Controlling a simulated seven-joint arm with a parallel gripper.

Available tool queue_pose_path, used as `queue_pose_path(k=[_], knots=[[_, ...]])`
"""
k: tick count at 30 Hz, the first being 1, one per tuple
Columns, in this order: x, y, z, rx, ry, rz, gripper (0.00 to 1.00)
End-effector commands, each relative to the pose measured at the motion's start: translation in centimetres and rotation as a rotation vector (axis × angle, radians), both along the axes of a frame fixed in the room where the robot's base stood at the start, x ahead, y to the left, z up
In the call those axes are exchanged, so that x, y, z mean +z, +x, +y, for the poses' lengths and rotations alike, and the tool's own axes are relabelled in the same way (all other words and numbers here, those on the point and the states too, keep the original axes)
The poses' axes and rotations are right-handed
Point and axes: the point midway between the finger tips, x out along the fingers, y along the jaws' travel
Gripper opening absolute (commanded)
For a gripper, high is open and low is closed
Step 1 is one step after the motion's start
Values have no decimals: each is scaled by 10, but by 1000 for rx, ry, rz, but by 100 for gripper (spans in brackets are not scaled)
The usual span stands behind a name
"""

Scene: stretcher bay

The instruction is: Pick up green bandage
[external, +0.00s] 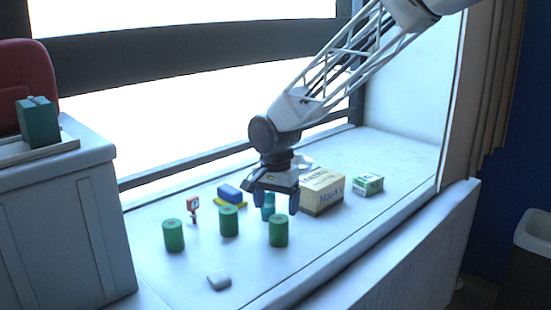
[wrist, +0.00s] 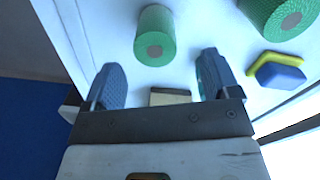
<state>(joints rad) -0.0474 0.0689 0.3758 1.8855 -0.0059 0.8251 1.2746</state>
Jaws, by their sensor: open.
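Three green bandage rolls stand upright on the white bench in the external view: a left one (external: 173,236), a middle one (external: 228,222) and a right one (external: 278,231). My gripper (external: 270,206) is open and points down, above and behind the right roll. In the wrist view, one green roll (wrist: 155,36) lies beyond the gap between the open fingers (wrist: 161,70), and another roll (wrist: 278,14) is cut by the top right edge. Nothing is held between the fingers.
A tan box (external: 322,191) and a small green-white box (external: 368,184) stand right of my gripper. A teal object (external: 268,205) is partly hidden by it. A blue-and-yellow item (external: 230,194), a small red-and-white item (external: 193,206) and a white piece (external: 219,280) lie nearby.

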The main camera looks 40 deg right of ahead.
Motion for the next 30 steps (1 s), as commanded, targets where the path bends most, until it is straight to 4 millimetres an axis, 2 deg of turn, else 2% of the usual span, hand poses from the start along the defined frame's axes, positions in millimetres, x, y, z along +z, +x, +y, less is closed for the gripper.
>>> queue_pose_path(k=[9,23,30], knots=[[-23,-1,0,0,0,1,82],[-28,-2,-1,0,0,1,82],[-51,-5,-2,0,0,2,82]])
